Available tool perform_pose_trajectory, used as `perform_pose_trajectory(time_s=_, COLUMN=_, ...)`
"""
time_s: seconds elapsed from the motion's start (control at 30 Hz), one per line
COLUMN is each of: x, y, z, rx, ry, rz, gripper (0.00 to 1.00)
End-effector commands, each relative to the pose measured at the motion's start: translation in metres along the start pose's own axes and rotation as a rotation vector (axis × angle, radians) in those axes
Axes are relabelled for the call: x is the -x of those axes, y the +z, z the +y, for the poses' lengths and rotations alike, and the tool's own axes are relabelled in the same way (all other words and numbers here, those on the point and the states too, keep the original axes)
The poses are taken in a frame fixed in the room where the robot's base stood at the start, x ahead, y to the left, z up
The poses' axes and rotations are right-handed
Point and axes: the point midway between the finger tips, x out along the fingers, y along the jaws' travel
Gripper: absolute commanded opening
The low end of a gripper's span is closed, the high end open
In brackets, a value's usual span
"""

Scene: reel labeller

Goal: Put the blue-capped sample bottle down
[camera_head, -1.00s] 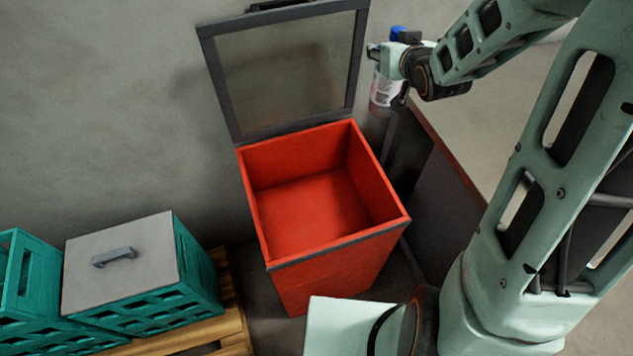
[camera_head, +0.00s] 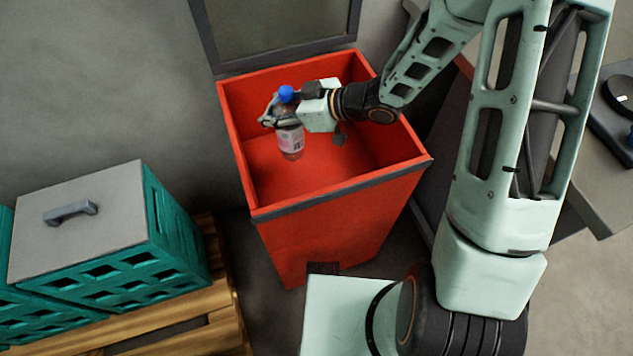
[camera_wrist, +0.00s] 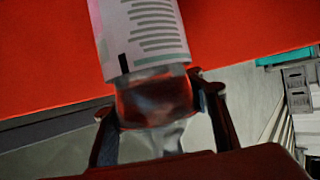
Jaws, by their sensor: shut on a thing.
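The blue-capped sample bottle (camera_head: 290,142) is clear with a white and pink printed label and stands about upright in the head view. My gripper (camera_head: 268,115) is shut on it just below the blue cap and holds it over the open red bin (camera_head: 340,225). The bottle's lower end appears inside the bin's opening; I cannot tell how far it is above the bin floor. In the wrist view the bottle (camera_wrist: 145,35) shows its label and clear part between the fingers of my gripper (camera_wrist: 160,118). Its cap is not visible there.
The bin's grey-framed lid (camera_head: 280,45) stands open at the back. A teal crate (camera_head: 140,265) with a grey lid sits on a wooden pallet (camera_head: 215,325) at the left. A bench (camera_head: 600,195) stands at the right. Bare floor shows at lower right.

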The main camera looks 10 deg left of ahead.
Motion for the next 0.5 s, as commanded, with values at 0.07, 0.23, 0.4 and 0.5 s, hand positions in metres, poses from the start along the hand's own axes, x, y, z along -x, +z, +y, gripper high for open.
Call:
perform_pose_trajectory(time_s=0.07, x=-0.006, y=0.006, z=-0.006, rx=0.01, ry=-0.018, rz=0.003, gripper=0.0)
perform_pose_trajectory(time_s=0.23, x=-0.019, y=0.034, z=-0.009, rx=0.011, ry=-0.026, rz=0.002, gripper=0.0)
perform_pose_trajectory(time_s=0.4, x=-0.03, y=0.055, z=-0.008, rx=0.012, ry=-0.025, rz=0.002, gripper=0.0)
perform_pose_trajectory(time_s=0.5, x=-0.032, y=0.06, z=-0.008, rx=0.013, ry=-0.023, rz=0.002, gripper=0.0)
